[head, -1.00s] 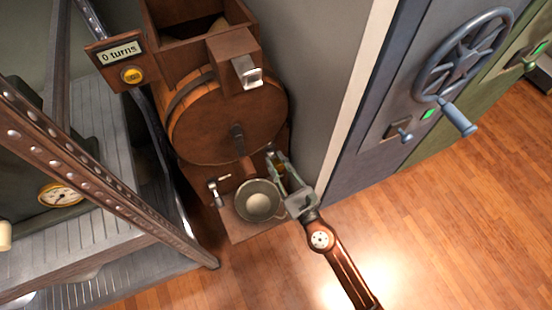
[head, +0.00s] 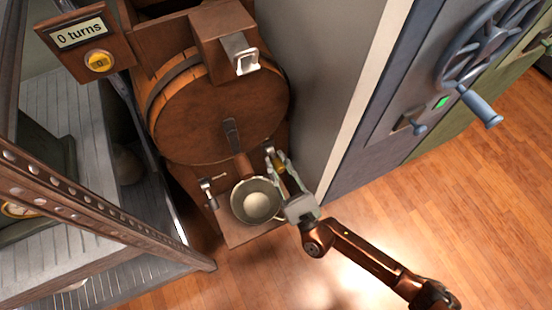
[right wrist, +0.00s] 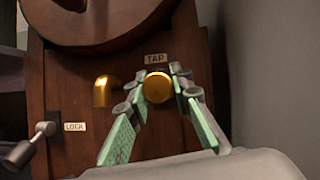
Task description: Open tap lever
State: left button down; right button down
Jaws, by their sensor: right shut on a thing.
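The tap lever, with a round brass end (right wrist: 158,88), sits under a "TAP" label on the wooden front of the barrel machine (head: 222,115). My right gripper (head: 276,160) has its two green-grey fingers on either side of the lever and is shut on it. In the right wrist view, the fingers (right wrist: 160,85) flank the brass end. The lever's shaft behind that end is hidden. A brass spout (right wrist: 104,91) is left of the lever. My left gripper is not in view.
A metal bowl (head: 239,208) with pale contents stands left of my right gripper. A lock lever (right wrist: 32,146) is at the machine's left. A grey wall (head: 325,85) is close on the right. Metal shelving (head: 95,225) stands left; the floor in front is clear.

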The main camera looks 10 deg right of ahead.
jog(key=shift+s+f, duration=0.1)
jog(key=shift+f, duration=0.1)
jog(key=c, duration=2)
grip_release()
jog(key=shift+d, duration=0.15)
jog(key=o, duration=0.3)
jog(key=v, duration=1.2)
jog(key=shift+c, duration=0.3)
